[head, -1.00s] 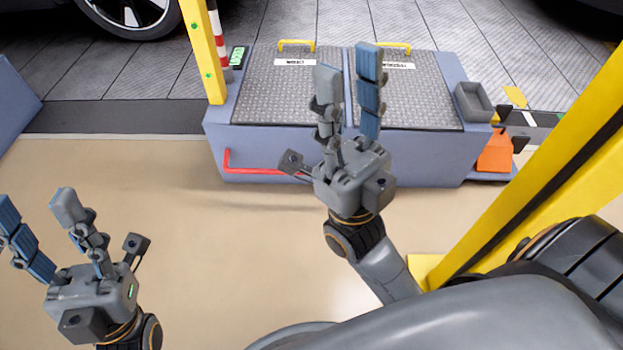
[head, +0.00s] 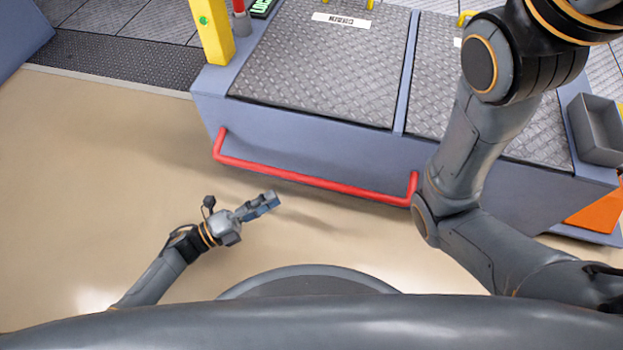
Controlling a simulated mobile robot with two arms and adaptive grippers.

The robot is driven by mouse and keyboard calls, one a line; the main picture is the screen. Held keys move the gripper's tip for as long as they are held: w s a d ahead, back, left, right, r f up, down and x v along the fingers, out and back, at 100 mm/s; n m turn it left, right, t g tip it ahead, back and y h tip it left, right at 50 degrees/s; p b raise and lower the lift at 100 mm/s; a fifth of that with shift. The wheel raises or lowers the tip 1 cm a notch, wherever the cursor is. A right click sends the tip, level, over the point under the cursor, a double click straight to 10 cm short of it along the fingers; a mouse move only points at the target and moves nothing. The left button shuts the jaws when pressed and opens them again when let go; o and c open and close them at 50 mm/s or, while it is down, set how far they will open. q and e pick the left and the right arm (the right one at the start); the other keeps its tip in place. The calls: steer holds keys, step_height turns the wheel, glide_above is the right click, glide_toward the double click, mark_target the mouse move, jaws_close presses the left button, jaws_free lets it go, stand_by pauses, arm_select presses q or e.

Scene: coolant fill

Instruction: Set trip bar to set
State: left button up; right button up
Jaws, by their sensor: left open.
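The red trip bar (head: 315,182) runs along the front face of the blue-grey cabinet, low down, with a bent end at each side. Its right end is close to my right arm in the picture. My left gripper (head: 272,201) is low over the floor, in front of the bar and below its left half in the picture, apart from it. It is open, seen nearly edge-on, and holds nothing that I can see. My right arm crosses the right side of the view and its gripper is out of the picture.
The cabinet (head: 290,132) has two treadplate lids (head: 325,70) with yellow handles. A yellow post (head: 212,30) stands at its left corner, with a green-lit panel (head: 262,8) nearby. A grey bin (head: 597,130) and an orange part (head: 600,212) are at right. The floor at left is clear.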

mark_target(304, 181)
arm_select(q)
steer(key=b+x, duration=0.3)
steer(key=x, duration=0.7)
steer(key=shift+f, duration=0.15)
steer(key=shift+w+d+r+b, duration=0.2)
steer(key=shift+w+d+b, duration=0.1)
steer(key=shift+d, duration=0.2)
jaws_close()
